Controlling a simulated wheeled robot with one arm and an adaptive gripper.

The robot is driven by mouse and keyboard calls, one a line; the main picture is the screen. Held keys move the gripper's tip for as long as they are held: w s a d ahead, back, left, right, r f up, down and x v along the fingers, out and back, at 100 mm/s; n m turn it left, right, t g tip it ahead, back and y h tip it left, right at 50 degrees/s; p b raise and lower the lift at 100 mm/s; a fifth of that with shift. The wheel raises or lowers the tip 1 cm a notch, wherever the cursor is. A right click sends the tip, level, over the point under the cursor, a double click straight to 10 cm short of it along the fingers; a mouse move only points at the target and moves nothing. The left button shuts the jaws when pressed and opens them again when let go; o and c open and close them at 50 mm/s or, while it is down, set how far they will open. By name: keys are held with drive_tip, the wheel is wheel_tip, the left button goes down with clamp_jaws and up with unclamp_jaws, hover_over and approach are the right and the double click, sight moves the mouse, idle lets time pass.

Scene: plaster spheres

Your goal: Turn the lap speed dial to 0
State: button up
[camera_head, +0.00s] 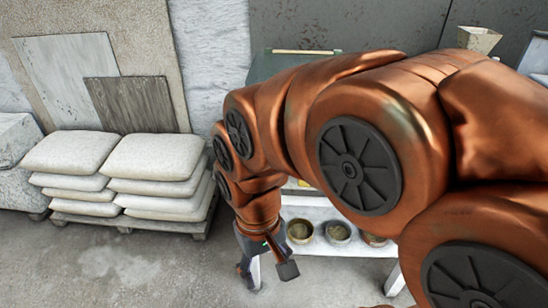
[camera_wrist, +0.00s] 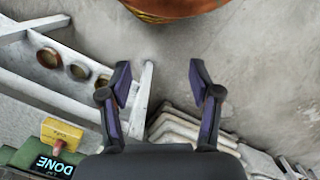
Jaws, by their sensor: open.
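I cannot make out the lap speed dial in either view. In the wrist view, a green machine housing (camera_wrist: 20,158) with a dark display reading "DONE" (camera_wrist: 55,167) shows at the lower left, cut by the frame edge. A yellow labelled piece (camera_wrist: 62,133) stands beside the display; its writing is too small to read. My gripper (camera_wrist: 160,81) is open and empty, its two fingers well apart over the floor and apart from the housing. In the head view my gripper (camera_head: 267,270) hangs left of the white bench (camera_head: 345,249), and my arm hides much of what lies behind.
Several small bowls (camera_head: 338,232) stand on the white bench. Stacked pale sacks (camera_head: 155,157) lie on a pallet (camera_head: 130,222) at the left. Boards (camera_head: 70,70) lean on the wall. The concrete floor (camera_head: 130,270) in front is clear.

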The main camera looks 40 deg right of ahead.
drive_tip(key=w+d+m, duration=0.5)
drive_tip(key=w+d, duration=0.2)
drive_tip(key=w, duration=0.4)
drive_tip(key=w+d+f+m+t+p, duration=0.1)
drive_tip(key=w+d+m, duration=0.5)
drive_tip(key=w, duration=0.5)
drive_tip(key=w+d+m+p, duration=0.1)
drive_tip(key=w+d+m, duration=0.4)
drive_tip(key=w+d, duration=0.4)
drive_tip(key=shift+w+d+f+m+t, duration=0.15)
drive_tip(key=shift+w+d, duration=0.05)
drive_tip(key=shift+w, duration=0.6)
drive_tip(key=shift+w+d+f+m+t, duration=0.15)
drive_tip(key=shift+w, duration=0.65)
drive_tip(key=shift+w+d+f, duration=0.15)
drive_tip(key=shift+w+d, duration=0.05)
drive_tip(key=shift+d, duration=0.05)
drive_tip(key=shift+w+d+f, duration=0.1)
drive_tip(key=shift+d+f, duration=0.05)
drive_tip(key=shift+f, duration=0.15)
wheel_tip(320, 180, down, 7)
drive_tip(key=p, duration=0.2)
drive_tip(key=shift+f+p, duration=0.2)
drive_tip(key=shift+p, duration=0.2)
